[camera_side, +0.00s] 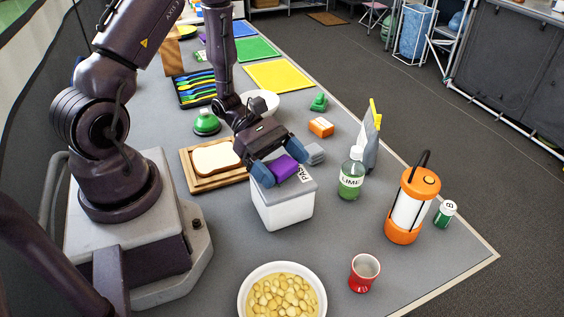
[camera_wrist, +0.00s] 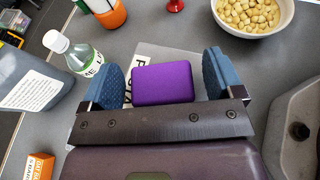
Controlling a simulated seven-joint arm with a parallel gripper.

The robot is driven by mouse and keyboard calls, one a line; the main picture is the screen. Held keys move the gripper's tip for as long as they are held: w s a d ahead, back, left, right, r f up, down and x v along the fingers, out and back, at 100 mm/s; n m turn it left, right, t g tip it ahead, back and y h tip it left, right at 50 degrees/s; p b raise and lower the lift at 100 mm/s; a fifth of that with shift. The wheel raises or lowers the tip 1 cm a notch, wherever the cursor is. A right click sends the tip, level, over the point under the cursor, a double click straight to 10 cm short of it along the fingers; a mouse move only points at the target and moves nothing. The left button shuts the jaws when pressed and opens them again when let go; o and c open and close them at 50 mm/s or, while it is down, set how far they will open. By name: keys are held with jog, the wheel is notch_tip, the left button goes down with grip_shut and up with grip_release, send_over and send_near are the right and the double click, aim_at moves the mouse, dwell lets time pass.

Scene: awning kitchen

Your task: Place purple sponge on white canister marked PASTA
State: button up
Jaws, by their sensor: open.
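The purple sponge (camera_side: 284,168) lies on the grey lid of the white canister (camera_side: 284,212), whose lid label is partly readable as "PAS". In the wrist view the purple sponge (camera_wrist: 162,83) shows between my two blue fingers, with gaps on both sides, and the lid (camera_wrist: 150,56) shows behind it. My gripper (camera_side: 288,164) is open just above the lid, its fingers on either side of the sponge. In the wrist view my open gripper (camera_wrist: 166,82) does not touch the sponge. Part of the label is hidden behind the sponge and the left finger.
A bread slice on a wooden board (camera_side: 187,170) is left of the canister. A green LIME bottle (camera_side: 352,178), an orange lantern (camera_side: 409,208) and a red cup (camera_side: 364,272) stand to the right. A bowl of yellowish pieces (camera_side: 244,300) is in front. Grey table is clear between them.

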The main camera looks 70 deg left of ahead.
jog(key=shift+a+r, duration=0.2)
jog(key=shift+r, duration=0.05)
jog(key=v, duration=1.1)
jog(key=s+d+r+m+y, duration=0.2)
jog(key=d+r+m+y, duration=0.3)
jog(key=r+m, duration=0.4)
jog(key=s+d+r+m+y, duration=0.2)
jog(key=d+r+m+y, duration=0.3)
jog(key=r+m, duration=0.5)
jog(key=m+y, duration=0.2)
jog(key=m, duration=0.1)
jog(key=shift+s+r+m+y, duration=0.25)
jog(key=shift+r+m+y, duration=0.05)
jog(key=shift+r, duration=0.05)
